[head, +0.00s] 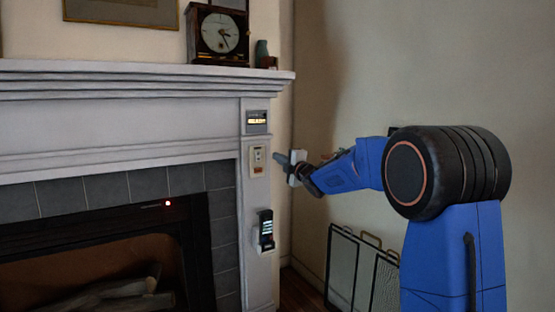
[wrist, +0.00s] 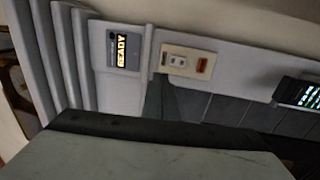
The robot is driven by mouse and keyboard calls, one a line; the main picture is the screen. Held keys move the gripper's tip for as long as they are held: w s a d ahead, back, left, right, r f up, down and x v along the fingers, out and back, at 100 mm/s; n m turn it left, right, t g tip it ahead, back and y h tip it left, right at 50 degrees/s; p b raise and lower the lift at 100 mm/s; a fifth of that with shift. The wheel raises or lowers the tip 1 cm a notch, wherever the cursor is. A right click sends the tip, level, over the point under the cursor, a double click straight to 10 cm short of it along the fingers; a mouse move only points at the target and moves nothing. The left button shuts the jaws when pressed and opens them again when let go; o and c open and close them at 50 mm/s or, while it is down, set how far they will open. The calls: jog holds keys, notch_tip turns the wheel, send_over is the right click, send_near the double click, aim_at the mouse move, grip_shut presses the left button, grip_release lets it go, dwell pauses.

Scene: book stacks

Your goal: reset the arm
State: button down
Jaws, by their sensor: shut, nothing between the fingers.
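My gripper (head: 284,158) is at the end of my blue arm in the head view, raised beside the right end of the fireplace surround. It is shut and empty. Its tip is close to a beige switch plate (head: 257,160) on the white pillar; I cannot tell whether they touch. In the wrist view the gripper's dark and grey body fills the lower part. The same switch plate (wrist: 187,62) shows there, tilted, with an orange rocker.
A white fireplace mantel (head: 140,70) carries a clock (head: 220,35). A display reading READY (wrist: 124,50) is above the plate, and a black handset (head: 266,230) hangs below it. A folding metal screen (head: 360,268) stands on the floor under my arm. The right wall is bare.

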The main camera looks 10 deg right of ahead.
jog(key=shift+s, duration=0.1)
jog(key=s+d+f+m+g+h, duration=0.2)
jog(key=s+f+m, duration=0.15)
jog(key=s, duration=0.55)
jog(key=s+d+f+m+g+h, duration=0.25)
jog(key=s+m, duration=0.25)
jog(key=s, duration=0.4)
jog(key=s+d+f+m+g+h, duration=0.1)
jog(key=s+d+f+m+h, duration=0.2)
jog(key=s, duration=0.6)
jog(key=s+a+f+m+g, duration=0.1)
jog(key=s+f, duration=0.5)
jog(key=s, duration=0.6)
jog(key=s+a+f+m+g+y, duration=0.1)
jog(key=s+f+m+g, duration=0.3)
jog(key=s, duration=0.8)
jog(key=s+a+f+m+g, duration=0.1)
jog(key=s+f+m+g, duration=0.2)
jog(key=s+f+m, duration=0.2)
jog(key=s+f, duration=0.3)
jog(key=s, duration=0.4)
jog(key=shift+s+a, duration=0.15)
jog(key=shift+a, duration=0.1)
